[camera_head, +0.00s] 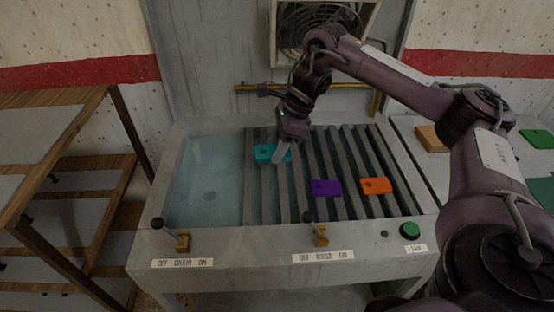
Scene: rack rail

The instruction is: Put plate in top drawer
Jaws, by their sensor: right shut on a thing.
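A teal plate (263,153) with a small hole is at the back of the slatted rack, near the water basin. My right gripper (279,156) reaches down from above and is shut on the teal plate; its fingers cover part of the plate. I cannot tell whether the plate still touches the slats. A purple plate (326,188) and an orange plate (376,186) lie on the slats to the right and nearer to me. My left gripper is out of view. No drawer is clearly recognisable.
A water basin (207,185) lies left of the slatted rack (300,210). Two levers and a green button (410,230) are on the front edge. A wooden shelf unit (70,110) stands at the left. A wooden block (431,138) and green pieces are at the right.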

